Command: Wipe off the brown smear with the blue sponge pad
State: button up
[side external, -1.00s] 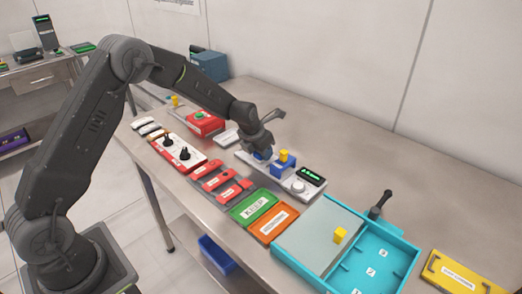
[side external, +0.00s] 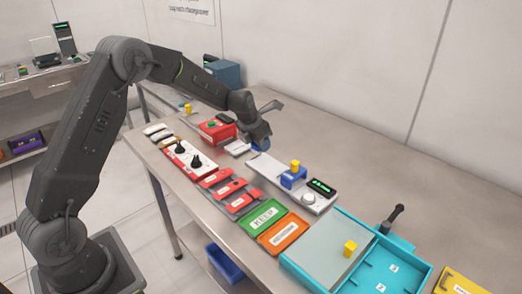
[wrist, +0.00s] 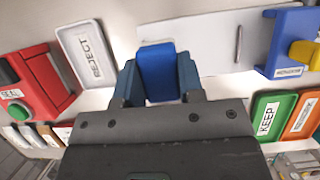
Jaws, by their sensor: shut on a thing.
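My gripper (side external: 260,142) is shut on a blue block that looks like the sponge pad (wrist: 157,70). In the wrist view the pad sits between the two fingers (wrist: 156,82), its far end showing beyond them. In the side view my gripper is low over the steel table, between the white tray and the white panel, with a bit of blue under it. I cannot tell whether the pad touches a surface. I cannot make out the brown smear in either current view; the gripper may hide it.
The REJECT tray (wrist: 86,52) and red box with a green button (side external: 216,132) are at left. The white panel (side external: 272,178) carries a blue holder (side external: 293,179) with a yellow piece (side external: 295,164). Green KEEP (side external: 264,214) and orange (side external: 283,237) trays lie in front. Bare table lies behind.

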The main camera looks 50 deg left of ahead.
jog(key=shift+d+r, duration=0.1)
jog(key=shift+r, duration=1.9)
